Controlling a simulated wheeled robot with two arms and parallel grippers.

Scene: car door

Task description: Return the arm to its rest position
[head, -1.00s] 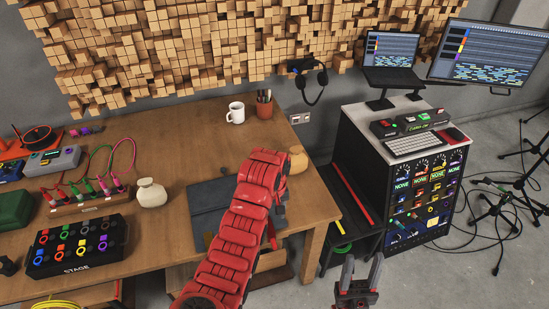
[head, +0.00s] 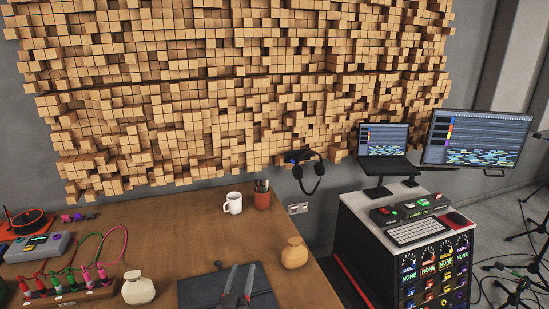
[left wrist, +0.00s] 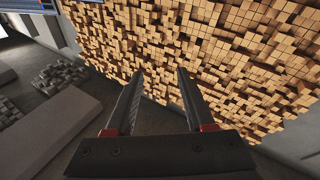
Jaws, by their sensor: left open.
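My left gripper (head: 241,268) shows at the bottom of the head view, with only its dark fingers and part of its body in the picture. The fingers point up and away, seen in front of a dark grey mat (head: 200,291) on the wooden table. In the left wrist view, my left gripper (left wrist: 160,74) has its two fingers spread apart with nothing between them. They point towards the wooden block wall panel (left wrist: 215,55). My left arm's links are outside the head view. My right gripper is not in view.
On the table (head: 175,215) stand a white mug (head: 233,203), a pen cup (head: 262,196), a tan vase (head: 294,253) and a cream vase (head: 138,289). Cabled gear (head: 68,282) lies left. A rack cabinet (head: 428,265) with laptop (head: 383,140) and monitor (head: 478,139) stands right.

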